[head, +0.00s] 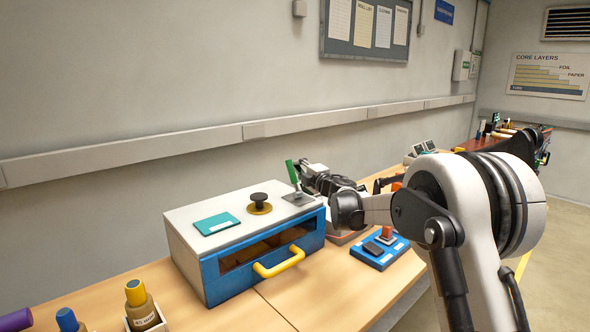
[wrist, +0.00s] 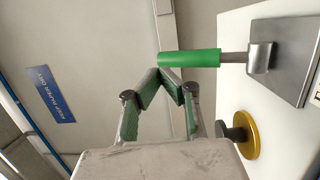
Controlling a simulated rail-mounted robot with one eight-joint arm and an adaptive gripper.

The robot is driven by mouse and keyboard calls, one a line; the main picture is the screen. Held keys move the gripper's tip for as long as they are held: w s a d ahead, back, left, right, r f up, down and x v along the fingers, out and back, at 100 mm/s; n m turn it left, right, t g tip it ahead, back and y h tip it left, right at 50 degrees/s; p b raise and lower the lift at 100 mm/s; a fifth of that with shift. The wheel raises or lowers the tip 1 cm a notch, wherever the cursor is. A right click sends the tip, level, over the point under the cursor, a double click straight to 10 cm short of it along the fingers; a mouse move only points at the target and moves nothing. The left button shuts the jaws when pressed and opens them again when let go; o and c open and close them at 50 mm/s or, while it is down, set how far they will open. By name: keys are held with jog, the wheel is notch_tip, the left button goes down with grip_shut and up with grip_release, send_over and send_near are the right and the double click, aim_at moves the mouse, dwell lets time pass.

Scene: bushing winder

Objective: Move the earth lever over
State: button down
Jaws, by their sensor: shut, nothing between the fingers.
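The earth lever has a green handle (head: 291,172) that stands nearly upright, leaning slightly left, on a grey metal plate on top of a white and blue box. In the wrist view the green handle (wrist: 190,58) joins a metal pivot (wrist: 261,57) on the plate (wrist: 285,62). My gripper (head: 302,165) is beside the handle, on its right in the head view. In the wrist view my gripper (wrist: 168,78) has its fingertips together right at the handle's free end. They hold nothing, and I cannot tell whether they touch the handle.
The box (head: 190,248) also carries a black knob on a gold ring (head: 260,205) and a teal card (head: 216,224). A yellow drawer handle (head: 280,262) sticks out in front. A blue tray (head: 380,252) lies to the right, and bottles (head: 140,300) stand at front left.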

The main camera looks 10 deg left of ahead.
jog(key=s+d+r+m+t+h, duration=0.3)
jog(key=s+d+r+m+h, duration=0.15)
jog(key=s+d+r, duration=0.75)
jog(key=s+d+f+m+g+h, duration=0.2)
jog(key=s+d+m+h, duration=0.6)
jog(key=s+d+m, duration=0.7)
jog(key=s+d+f+m+g, duration=0.1)
jog(key=s+f+m+g, duration=0.1)
jog(key=s+f, duration=0.5)
jog(key=s+d+f+m+g+y, duration=0.1)
jog(key=s+f+g, duration=0.2)
jog(key=s+f, duration=0.4)
jog(key=s+d+f+m+g, duration=0.1)
jog(key=s+f, duration=0.5)
jog(key=s, duration=1.4)
jog(key=m+g, duration=0.1)
jog(key=g, duration=0.1)
jog(key=shift+d+f+m+g, duration=0.3)
jog(key=shift+d+f+m, duration=0.05)
jog(key=shift+d+f, duration=0.05)
jog(key=shift+s, duration=0.1)
